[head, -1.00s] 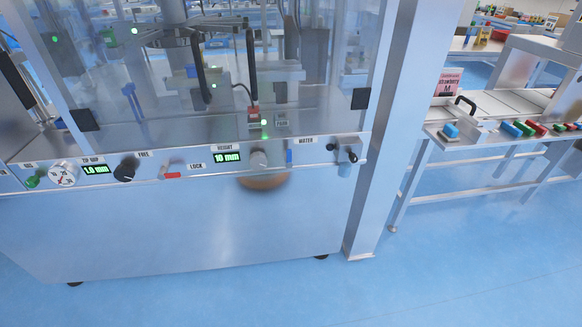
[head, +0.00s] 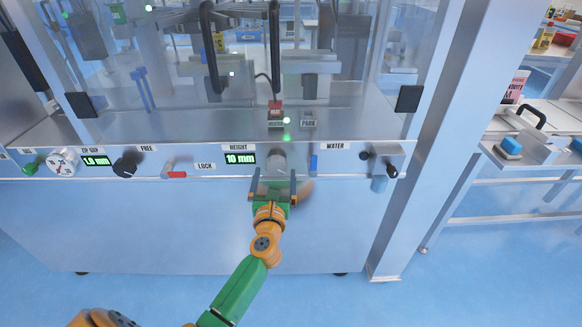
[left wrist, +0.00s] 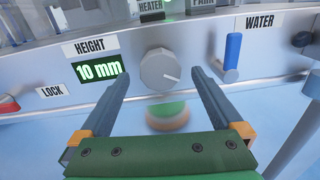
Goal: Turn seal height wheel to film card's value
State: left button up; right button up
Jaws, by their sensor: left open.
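The seal height wheel (head: 276,160) is a grey round knob on the machine's front panel, right of the HEIGHT display (head: 240,158), which reads 10 mm. In the left wrist view the wheel (left wrist: 160,70) shows a white pointer line toward its lower right, and the display (left wrist: 97,70) also reads 10 mm. My left gripper (head: 273,180) is open in front of the wheel. In the left wrist view its two fingers (left wrist: 160,85) reach toward either side of the wheel, with gaps left and right. A pink film card (head: 514,87) stands at the right; its value is not readable. My right gripper is not in view.
A blue WATER lever (head: 313,163) is close to the right of the wheel. A red LOCK lever (head: 177,174), the FREE knob (head: 126,164) and the ZIP display (head: 95,160) are to the left. A small tap-like fitting (head: 385,165) sticks out at the panel's right.

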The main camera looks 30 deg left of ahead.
aim_at(276, 168)
pick_arm(q)
jog(key=x, duration=0.4)
jog(key=shift+a+f+b, duration=0.1)
jog(key=shift+b, duration=0.25)
jog(key=shift+c, duration=0.4)
jog(key=c, duration=1.2)
jog(key=shift+c, duration=0.2)
jog(key=shift+m, duration=0.3)
